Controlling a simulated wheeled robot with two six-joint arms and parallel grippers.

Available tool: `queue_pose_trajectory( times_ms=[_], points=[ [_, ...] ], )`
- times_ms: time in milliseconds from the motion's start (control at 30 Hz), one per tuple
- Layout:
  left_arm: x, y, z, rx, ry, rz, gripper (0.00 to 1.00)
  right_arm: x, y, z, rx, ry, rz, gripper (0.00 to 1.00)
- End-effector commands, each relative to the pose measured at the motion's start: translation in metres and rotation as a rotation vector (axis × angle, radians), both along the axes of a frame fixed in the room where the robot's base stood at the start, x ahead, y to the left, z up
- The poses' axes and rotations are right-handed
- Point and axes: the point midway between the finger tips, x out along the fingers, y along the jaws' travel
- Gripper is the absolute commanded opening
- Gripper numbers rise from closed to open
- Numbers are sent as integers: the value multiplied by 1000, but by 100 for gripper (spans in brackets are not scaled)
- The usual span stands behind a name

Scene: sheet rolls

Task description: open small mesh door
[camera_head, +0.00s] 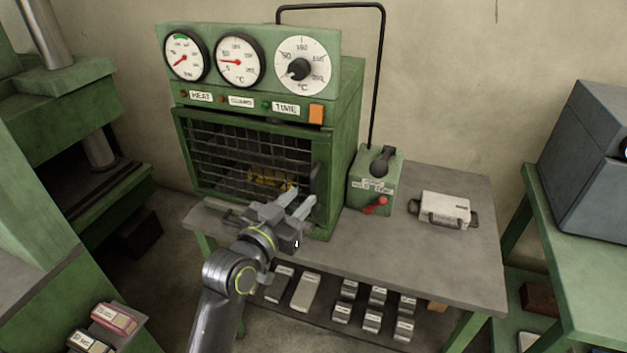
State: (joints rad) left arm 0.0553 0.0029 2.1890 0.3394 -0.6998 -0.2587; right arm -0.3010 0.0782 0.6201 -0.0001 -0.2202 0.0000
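The small mesh door (225,150) is a dark wire grid in a green frame on the front of the green oven cabinet (345,130). It looks closed. A dark handle (315,178) stands at its right side. Something yellowish shows dimly behind the mesh. My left gripper (298,200) is in front of the door's lower right part, just below and left of the handle. Its two pale fingers are apart with nothing seen between them. I cannot tell whether they touch the door. My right gripper is out of view.
The cabinet stands on a grey-topped table (450,255). On it are a green switch box (375,180) with a red lever and a white case (443,209). Several small blocks lie on the shelf below. Green machinery stands left, a grey box (595,160) right.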

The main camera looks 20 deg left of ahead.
Motion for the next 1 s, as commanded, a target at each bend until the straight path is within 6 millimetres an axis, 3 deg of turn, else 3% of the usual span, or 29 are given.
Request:
queue_pose_trajectory(
  times_ms=[100,333,800,1000],
  points=[
    [22,-6,2,-1,-1,-1,30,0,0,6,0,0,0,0],
    [50,-12,1,-1,0,0,30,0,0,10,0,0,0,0],
    [61,-14,0,-1,0,1,30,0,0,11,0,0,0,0],
    [61,-14,0,-1,0,1,5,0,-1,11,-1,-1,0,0]
  ],
)
